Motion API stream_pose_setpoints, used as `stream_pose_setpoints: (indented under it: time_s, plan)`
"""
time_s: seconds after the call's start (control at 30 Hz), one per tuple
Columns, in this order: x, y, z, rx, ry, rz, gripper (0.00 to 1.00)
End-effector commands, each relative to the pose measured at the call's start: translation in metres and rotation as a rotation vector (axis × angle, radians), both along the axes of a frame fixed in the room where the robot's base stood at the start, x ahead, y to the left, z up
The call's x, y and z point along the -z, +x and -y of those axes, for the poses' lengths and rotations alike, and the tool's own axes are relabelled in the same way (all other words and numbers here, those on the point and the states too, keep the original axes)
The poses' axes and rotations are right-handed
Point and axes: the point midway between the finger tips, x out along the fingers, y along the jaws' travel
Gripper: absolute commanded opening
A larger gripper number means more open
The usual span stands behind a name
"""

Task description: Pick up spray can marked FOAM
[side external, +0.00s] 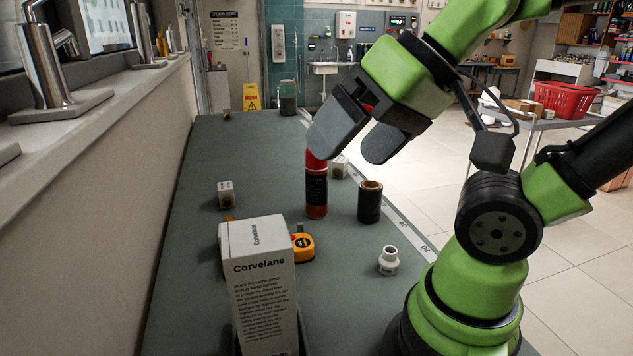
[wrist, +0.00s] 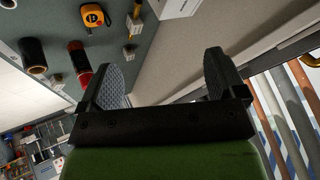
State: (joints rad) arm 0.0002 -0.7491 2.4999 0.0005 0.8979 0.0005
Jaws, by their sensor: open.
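A spray can (side external: 316,190) with a red top and dark body stands upright on the green-grey bench in the side view. Its marking is too small to read. My gripper (side external: 347,148) is open and empty, above the bench; its left finger overlaps the top of the can in the picture. In the wrist view the red-topped can (wrist: 78,62) shows at upper left, outside the gap between my fingers (wrist: 163,75), with nothing between them.
A dark roll (side external: 370,202) stands right of the can. A yellow tape measure (side external: 303,247), a white fitting (side external: 388,261) and a tall white Corvelane box (side external: 262,285) are nearer. Small boxes (side external: 226,194) (side external: 339,167) flank the can. The far bench is mostly clear, with a jar (side external: 288,98).

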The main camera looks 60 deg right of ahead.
Motion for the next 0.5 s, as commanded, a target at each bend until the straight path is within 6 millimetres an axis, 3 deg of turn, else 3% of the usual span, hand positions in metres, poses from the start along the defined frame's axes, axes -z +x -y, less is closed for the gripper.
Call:
stream_pose_setpoints:
  time_s: [0.13,0.27,0.5]
  plan:
    - [0.000,0.018,0.007,0.044,-0.008,0.027,0.89]
    - [0.001,0.060,0.029,0.160,-0.030,0.104,0.89]
    - [0.017,0.140,0.101,0.439,-0.111,0.314,0.89]
